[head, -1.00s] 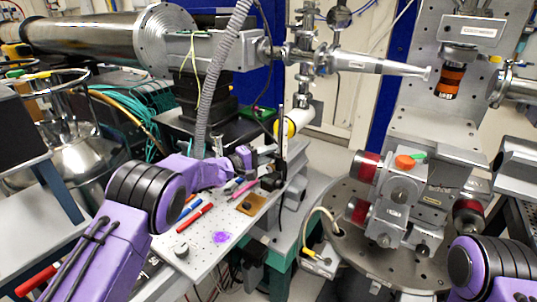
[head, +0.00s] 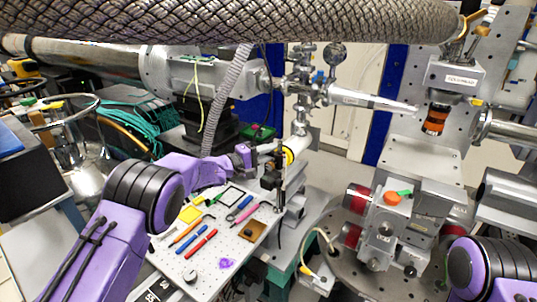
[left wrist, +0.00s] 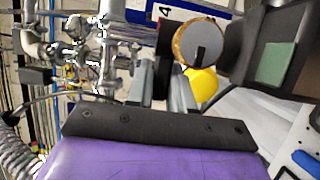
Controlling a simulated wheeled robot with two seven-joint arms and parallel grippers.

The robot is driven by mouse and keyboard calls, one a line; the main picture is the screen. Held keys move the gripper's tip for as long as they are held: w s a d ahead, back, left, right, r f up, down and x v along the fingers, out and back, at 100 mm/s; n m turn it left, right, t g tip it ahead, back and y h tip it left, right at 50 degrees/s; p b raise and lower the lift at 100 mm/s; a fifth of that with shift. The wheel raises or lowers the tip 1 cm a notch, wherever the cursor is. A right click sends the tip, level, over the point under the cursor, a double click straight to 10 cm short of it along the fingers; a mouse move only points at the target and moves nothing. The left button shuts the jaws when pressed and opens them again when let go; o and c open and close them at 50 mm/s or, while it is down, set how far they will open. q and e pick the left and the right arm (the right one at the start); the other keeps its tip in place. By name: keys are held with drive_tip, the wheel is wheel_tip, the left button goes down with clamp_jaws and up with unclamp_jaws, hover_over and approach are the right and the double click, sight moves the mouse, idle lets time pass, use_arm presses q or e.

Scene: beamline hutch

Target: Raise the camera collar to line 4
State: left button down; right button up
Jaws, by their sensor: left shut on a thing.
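My left gripper (head: 259,156) reaches in from the left to a slim dark upright post (head: 281,178) at the back edge of the perforated bench plate. In the left wrist view its two grey fingers (left wrist: 162,75) are closed on a black part, which I take to be the camera collar (left wrist: 164,42). A round piece with a brass-coloured rim (left wrist: 199,42) sits beside it. A label with the figure 4 (left wrist: 165,11) shows just above, at the top edge. Other scale lines cannot be read. The right gripper is outside the view.
The perforated plate (head: 207,274) carries pens, a yellow pad (head: 190,214), a brown square (head: 252,230) and small tools. A yellow-ringed cylinder (head: 289,155) is close to the gripper. A thick braided hose (head: 230,22) crosses the top. A round metal stage (head: 385,275) stands at right.

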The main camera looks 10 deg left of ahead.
use_arm(q)
drive_tip(key=c, duration=1.1)
unclamp_jaws()
drive_tip(key=shift+f, duration=0.1)
drive_tip(key=b+v, duration=0.3)
drive_tip(key=v, duration=0.7)
drive_tip(key=shift+s+a, duration=0.2)
